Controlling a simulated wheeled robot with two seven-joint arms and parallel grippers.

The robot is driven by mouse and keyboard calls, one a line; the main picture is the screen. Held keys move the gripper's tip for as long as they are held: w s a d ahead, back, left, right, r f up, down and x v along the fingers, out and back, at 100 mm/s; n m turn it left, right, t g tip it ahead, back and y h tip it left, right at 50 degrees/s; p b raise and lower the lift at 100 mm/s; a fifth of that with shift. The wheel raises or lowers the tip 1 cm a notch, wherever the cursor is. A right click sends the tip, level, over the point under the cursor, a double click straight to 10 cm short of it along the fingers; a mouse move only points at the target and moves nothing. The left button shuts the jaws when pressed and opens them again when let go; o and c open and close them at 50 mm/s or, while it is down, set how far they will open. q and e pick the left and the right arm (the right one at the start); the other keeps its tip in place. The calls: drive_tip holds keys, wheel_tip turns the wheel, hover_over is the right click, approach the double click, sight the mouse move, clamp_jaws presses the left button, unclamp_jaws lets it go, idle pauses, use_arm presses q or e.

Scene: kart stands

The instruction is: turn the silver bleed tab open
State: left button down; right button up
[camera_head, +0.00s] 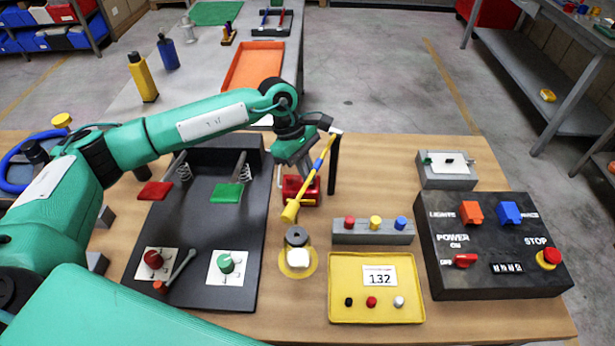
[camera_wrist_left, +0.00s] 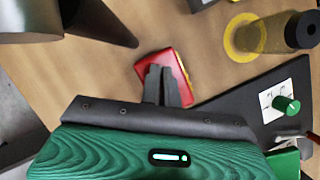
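I cannot make out the silver bleed tab for certain in either view. A red block (camera_head: 299,192) sits by a black post (camera_head: 334,164) at the table's middle, and a yellow bar with a blue band (camera_head: 316,174) slants in front of it. The block also shows in the left wrist view (camera_wrist_left: 178,62), partly hidden behind my fingers. My left gripper (camera_wrist_left: 166,75) points down at the block, its dark fingers close together. In the head view its fingertips are hidden behind the wrist and bar. Contact with the block cannot be told. My right gripper is in neither view.
A black pedal panel (camera_head: 200,240) lies left. A yellow ring stand with a black-topped cylinder (camera_head: 297,250) is in front, near a grey three-button block (camera_head: 373,233) and yellow tray (camera_head: 376,315). A black switch box (camera_head: 490,245) stands right.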

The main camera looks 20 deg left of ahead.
use_arm(q)
drive_tip(key=shift+s+f+n+t+b, duration=0.15)
drive_tip(key=shift+n+t+b, duration=0.35)
drive_tip(key=shift+n+b, duration=0.65)
drive_tip(key=shift+r+n+t+b, duration=0.2)
drive_tip(key=shift+n+t+b, duration=0.2)
drive_tip(key=shift+n+b, duration=0.65)
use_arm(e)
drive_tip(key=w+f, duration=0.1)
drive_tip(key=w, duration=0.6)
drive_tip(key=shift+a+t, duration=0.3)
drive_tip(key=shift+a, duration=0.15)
use_arm(q)
drive_tip(key=shift+p, duration=0.3)
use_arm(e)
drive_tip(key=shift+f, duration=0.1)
use_arm(q)
drive_tip(key=c, duration=1.6)
unclamp_jaws()
drive_tip(key=shift+c, duration=0.2)
drive_tip(key=shift+a, duration=0.1)
